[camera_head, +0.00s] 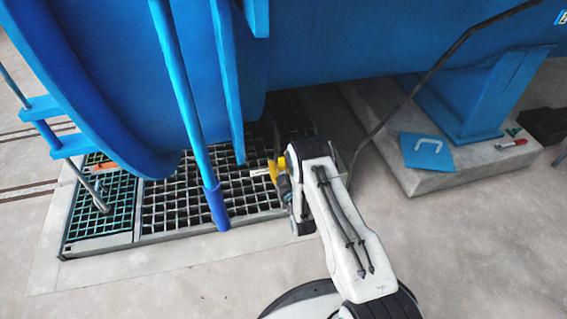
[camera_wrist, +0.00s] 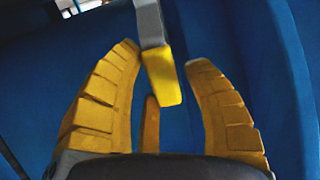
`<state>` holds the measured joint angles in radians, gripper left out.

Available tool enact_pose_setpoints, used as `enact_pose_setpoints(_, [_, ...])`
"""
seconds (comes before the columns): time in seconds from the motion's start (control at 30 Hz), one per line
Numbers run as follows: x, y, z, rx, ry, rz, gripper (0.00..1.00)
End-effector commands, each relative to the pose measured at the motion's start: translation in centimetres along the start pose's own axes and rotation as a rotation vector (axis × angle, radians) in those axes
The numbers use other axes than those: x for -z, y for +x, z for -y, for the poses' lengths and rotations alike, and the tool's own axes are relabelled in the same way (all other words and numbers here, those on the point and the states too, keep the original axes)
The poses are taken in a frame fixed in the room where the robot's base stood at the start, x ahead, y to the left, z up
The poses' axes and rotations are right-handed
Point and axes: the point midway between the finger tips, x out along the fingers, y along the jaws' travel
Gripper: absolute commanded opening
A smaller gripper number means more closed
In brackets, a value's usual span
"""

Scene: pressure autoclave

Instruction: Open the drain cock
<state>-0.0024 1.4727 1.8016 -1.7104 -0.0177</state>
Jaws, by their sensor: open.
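In the wrist view a grey bar with a yellow end, which looks like the drain cock's lever (camera_wrist: 163,76), comes down from the top edge. Its yellow end lies in the gap between the spread yellow fingers of my gripper (camera_wrist: 164,56). The fingers are open, with visible space on both sides of the lever; I see no contact. A narrow yellow piece stands below the lever, and I cannot tell what it belongs to. In the head view my gripper (camera_head: 276,171) is a small yellow patch at the arm's end, low beside the blue vessel. The cock's body is hidden there.
The blue vessel (camera_head: 350,40) overhangs a floor grating (camera_head: 160,205). A blue post (camera_head: 190,110) stands left of my arm. A thin dark rod (camera_head: 425,82) slants down on the right. A concrete plinth (camera_head: 430,184) carries a blue support and small items. The front floor is clear.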

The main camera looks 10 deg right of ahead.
Motion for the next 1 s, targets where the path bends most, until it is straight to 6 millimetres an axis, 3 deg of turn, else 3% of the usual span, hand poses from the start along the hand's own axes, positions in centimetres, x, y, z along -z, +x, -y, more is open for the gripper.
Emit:
enact_pose_setpoints(0.17, [-0.1,-0.1,0.0,-0.001,0.001,0.003,0.61])
enact_pose_setpoints(0.53, [-0.3,-0.8,-0.1,-0.001,0.002,0.008,0.61])
enact_pose_setpoints(1.0, [-0.3,-6.3,0.0,0.000,0.002,0.008,0.61])
